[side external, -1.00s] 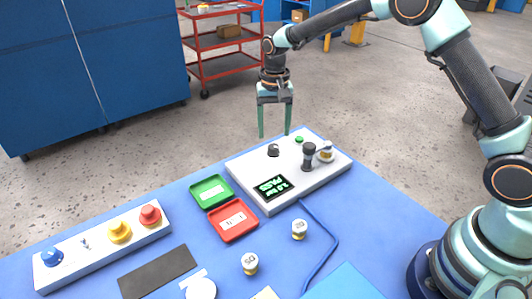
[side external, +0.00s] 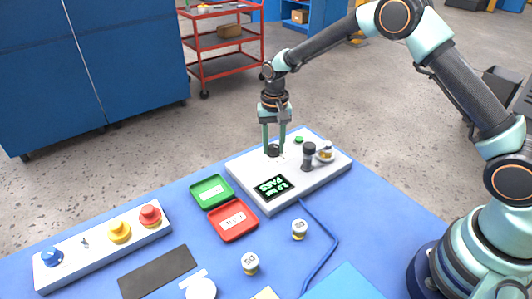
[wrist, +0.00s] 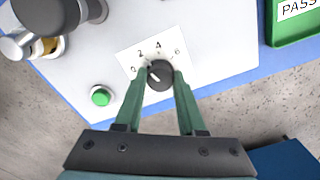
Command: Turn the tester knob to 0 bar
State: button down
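The tester (side external: 250,180) is a white box at the table's far edge. Its black knob (wrist: 158,76) has a white pointer mark and sits beside a scale card (wrist: 150,52) with 0, 2, 4 and 6. The mark points up-left, roughly toward the 2; the exact angle is hard to tell. My gripper (side external: 274,152) points down at the knob, one green finger on each side, and appears shut on it. In the wrist view the fingers (wrist: 161,78) hide parts of the knob's sides. The tester display (side external: 273,187) shows green text, apparently 2.0 bar and PASS.
The tester also carries a green button (wrist: 101,96), a dark upright post (side external: 308,157) and a valve (side external: 326,152). A green tray (side external: 211,190) and a red tray (side external: 233,220) lie left of it. Loose valves (side external: 250,264) stand in front.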

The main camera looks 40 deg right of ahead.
aim_at(273, 146)
jog(key=shift+n, duration=0.4)
jog(key=n, duration=0.3)
jog(key=shift+r+n, duration=0.1)
jog(key=shift+n, duration=2)
jog(key=c, duration=0.5)
grip_release()
notch_tip(273, 146, up, 12)
